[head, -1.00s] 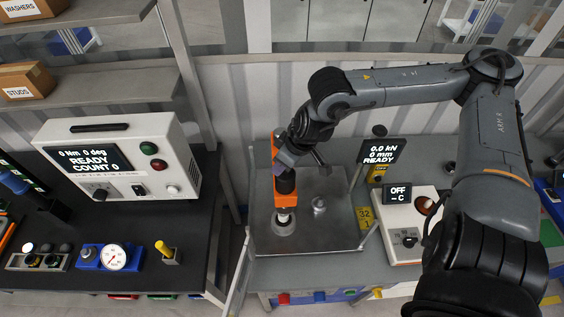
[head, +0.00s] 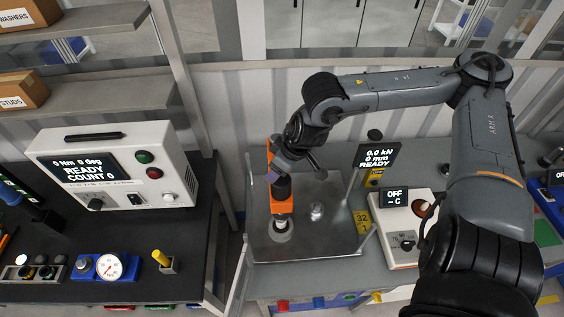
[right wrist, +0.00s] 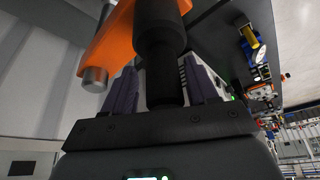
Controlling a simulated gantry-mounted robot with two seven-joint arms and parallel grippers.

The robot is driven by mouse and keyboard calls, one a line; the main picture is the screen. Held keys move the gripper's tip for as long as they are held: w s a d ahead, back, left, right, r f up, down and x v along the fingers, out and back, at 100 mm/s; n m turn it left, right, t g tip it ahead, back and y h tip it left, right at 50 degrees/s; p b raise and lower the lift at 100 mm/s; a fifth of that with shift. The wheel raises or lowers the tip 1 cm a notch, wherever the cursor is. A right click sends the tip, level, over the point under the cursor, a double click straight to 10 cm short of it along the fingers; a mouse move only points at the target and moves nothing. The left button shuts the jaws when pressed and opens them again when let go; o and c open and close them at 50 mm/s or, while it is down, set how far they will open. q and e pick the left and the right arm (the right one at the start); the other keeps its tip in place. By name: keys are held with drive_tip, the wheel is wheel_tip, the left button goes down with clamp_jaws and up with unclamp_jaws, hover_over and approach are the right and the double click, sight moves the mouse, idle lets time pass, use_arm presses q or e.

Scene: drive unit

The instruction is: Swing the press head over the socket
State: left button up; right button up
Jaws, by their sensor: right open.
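The orange press head (head: 280,207) is at the press in the middle of the head view. Its orange arm (right wrist: 115,42) fills the upper left of the right wrist view, with a silver ram (right wrist: 94,80) at its end. A pale round metal seat (head: 280,230) shows just in front of the orange end, and a small silver piece (head: 316,212) stands to its right; I cannot tell which is the socket. My right gripper (right wrist: 162,82) is open, its fingers on either side of a black handle (right wrist: 163,55) without visibly clamping it. My left gripper is out of view.
Clear guard panels (head: 243,275) flank the press plate. The press display (head: 379,158) reads 0.0 kN, 0 mm, READY. A white control box (head: 402,235) reading OFF stands to the right. A white console (head: 120,165) stands on the black bench at left.

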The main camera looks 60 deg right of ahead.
drive_tip(key=shift+r, duration=0.15)
drive_tip(key=shift+v, duration=1.2)
drive_tip(key=b+v, duration=0.2)
drive_tip(key=v, duration=0.6)
drive_tip(key=shift+s, duration=0.15)
